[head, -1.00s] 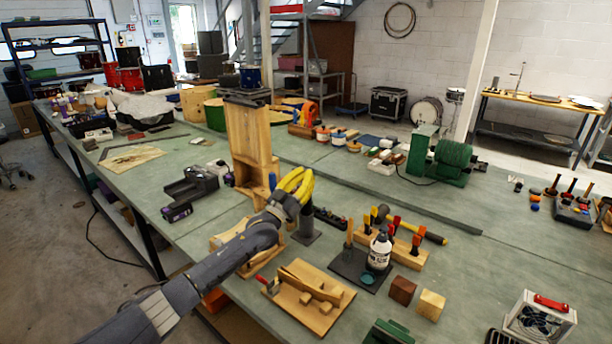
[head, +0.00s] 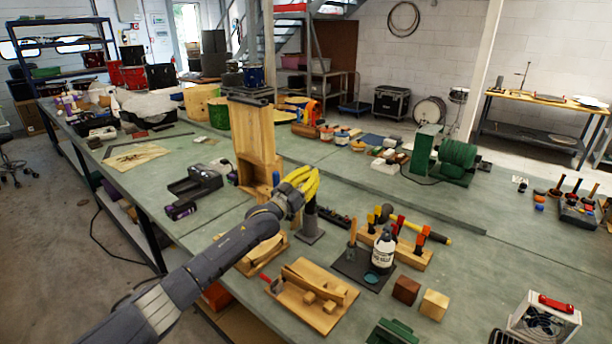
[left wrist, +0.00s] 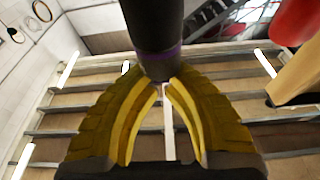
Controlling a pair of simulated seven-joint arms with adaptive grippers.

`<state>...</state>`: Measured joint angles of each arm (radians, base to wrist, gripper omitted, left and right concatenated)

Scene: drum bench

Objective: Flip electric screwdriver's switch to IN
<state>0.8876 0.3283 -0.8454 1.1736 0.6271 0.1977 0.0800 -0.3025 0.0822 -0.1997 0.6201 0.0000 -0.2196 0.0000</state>
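My left gripper (head: 312,184) has yellow fingers and hangs over the middle of the bench, right at a dark upright cylinder (head: 310,216) on a small grey base. In the left wrist view a dark round body with a purple ring (left wrist: 155,30) comes down from the top edge to the fingertips of the left gripper (left wrist: 162,80). It looks like the electric screwdriver, and its end covers the gap between the tips. I cannot tell whether they grip it or only stand beside it. Its switch and any IN mark cannot be made out. My right gripper is not in view.
A tall wooden box (head: 254,145) stands close behind the gripper. A wooden board with a clamp (head: 312,298), a white bottle (head: 383,252) and a wooden tool rack (head: 408,252) stand in front and to the right. A black and purple tool (head: 181,210) lies to the left.

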